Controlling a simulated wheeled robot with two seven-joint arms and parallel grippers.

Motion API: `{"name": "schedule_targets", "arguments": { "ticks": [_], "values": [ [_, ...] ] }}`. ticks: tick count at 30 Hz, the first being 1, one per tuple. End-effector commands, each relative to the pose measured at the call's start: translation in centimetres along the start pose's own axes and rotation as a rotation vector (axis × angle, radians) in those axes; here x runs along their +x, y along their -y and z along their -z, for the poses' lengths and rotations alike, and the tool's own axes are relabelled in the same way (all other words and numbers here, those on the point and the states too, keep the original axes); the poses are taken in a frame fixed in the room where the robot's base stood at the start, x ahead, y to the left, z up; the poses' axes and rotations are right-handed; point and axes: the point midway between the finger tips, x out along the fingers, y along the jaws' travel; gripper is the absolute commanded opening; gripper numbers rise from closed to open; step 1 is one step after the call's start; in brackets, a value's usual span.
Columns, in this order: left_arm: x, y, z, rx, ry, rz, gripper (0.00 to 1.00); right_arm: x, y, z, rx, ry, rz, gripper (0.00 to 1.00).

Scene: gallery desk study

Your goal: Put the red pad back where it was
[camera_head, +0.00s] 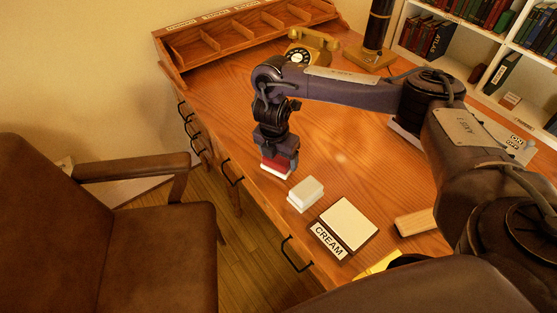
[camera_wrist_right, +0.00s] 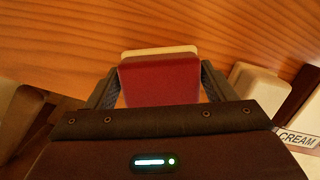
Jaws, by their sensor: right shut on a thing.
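The red pad (camera_head: 275,164) is between the fingers of my right gripper (camera_head: 277,156), near the desk's front edge, left of the white pads. It also shows in the right wrist view (camera_wrist_right: 160,82), with a finger on each side. A thin cream layer shows along the pad's far edge there and under it in the head view. I cannot tell whether the pad touches the desk. My left gripper is not in view.
White pads (camera_head: 306,192) sit just right of the gripper. A pale square (camera_head: 349,222) with a CREAM label (camera_head: 327,241) lies beyond them, then a wooden block (camera_head: 415,222). A telephone (camera_head: 312,46) and pigeonhole rack (camera_head: 215,42) stand behind. A brown chair (camera_head: 90,235) is at left.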

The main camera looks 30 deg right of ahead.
Motion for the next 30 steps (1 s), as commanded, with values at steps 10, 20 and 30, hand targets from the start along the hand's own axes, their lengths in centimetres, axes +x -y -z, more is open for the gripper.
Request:
{"name": "schedule_targets", "arguments": {
  "ticks": [10,20,30],
  "values": [
    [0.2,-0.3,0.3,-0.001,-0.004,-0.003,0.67,0.5,-0.1,0.1,-0.001,0.001,-0.001,0.58],
    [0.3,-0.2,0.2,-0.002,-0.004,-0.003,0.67,0.8,-0.1,0.1,-0.001,0.001,-0.001,0.98],
    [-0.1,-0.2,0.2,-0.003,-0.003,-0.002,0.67,-0.2,-0.1,0.0,-0.001,0.001,-0.003,0.98]
  ]
}}
